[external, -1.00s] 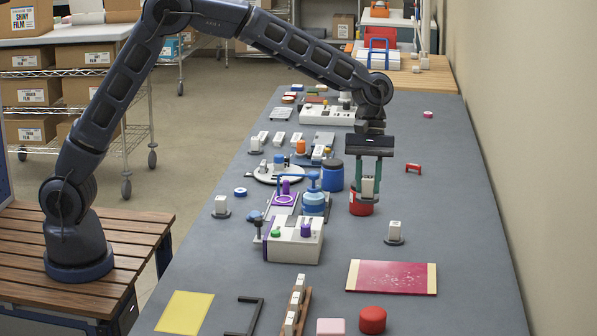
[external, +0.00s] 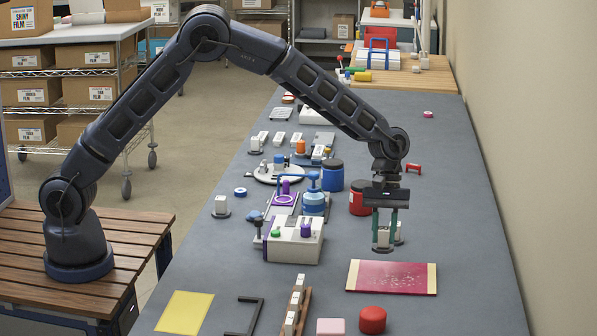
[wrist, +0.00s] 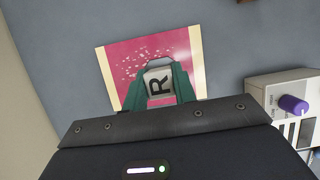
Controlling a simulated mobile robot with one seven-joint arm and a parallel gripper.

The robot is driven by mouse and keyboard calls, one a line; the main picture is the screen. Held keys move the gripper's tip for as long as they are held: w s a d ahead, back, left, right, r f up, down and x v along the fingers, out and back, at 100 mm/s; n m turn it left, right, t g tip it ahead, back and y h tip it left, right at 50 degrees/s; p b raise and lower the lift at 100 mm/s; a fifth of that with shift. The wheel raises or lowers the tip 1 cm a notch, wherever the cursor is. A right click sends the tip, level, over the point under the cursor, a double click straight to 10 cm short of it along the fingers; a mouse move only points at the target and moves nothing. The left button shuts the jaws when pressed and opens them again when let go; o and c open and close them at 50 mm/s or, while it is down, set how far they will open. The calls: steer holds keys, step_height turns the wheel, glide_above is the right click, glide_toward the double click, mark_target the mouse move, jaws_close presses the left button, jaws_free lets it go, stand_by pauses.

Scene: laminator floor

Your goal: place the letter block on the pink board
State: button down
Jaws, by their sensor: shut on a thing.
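My gripper (external: 383,245) is shut on a white letter block (external: 383,237) and holds it above the table, just behind the pink board. In the wrist view the block (wrist: 160,84) shows a black R between the green fingers. The pink board (external: 391,277) lies flat at the front right of the table, with pale strips at its left and right ends. In the wrist view the board (wrist: 190,55) lies beyond and beneath the block, partly hidden by the fingers and block. I cannot tell the exact height of the block.
A white box with a purple knob (external: 293,243) stands to the left. A red cylinder (external: 372,320) and a pink block (external: 330,326) sit in front of the board. Table right of the board is clear.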

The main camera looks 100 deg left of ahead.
steer(key=shift+f, duration=3.65)
steer(key=shift+f, duration=0.15)
steer(key=c, duration=1.1)
jaws_free()
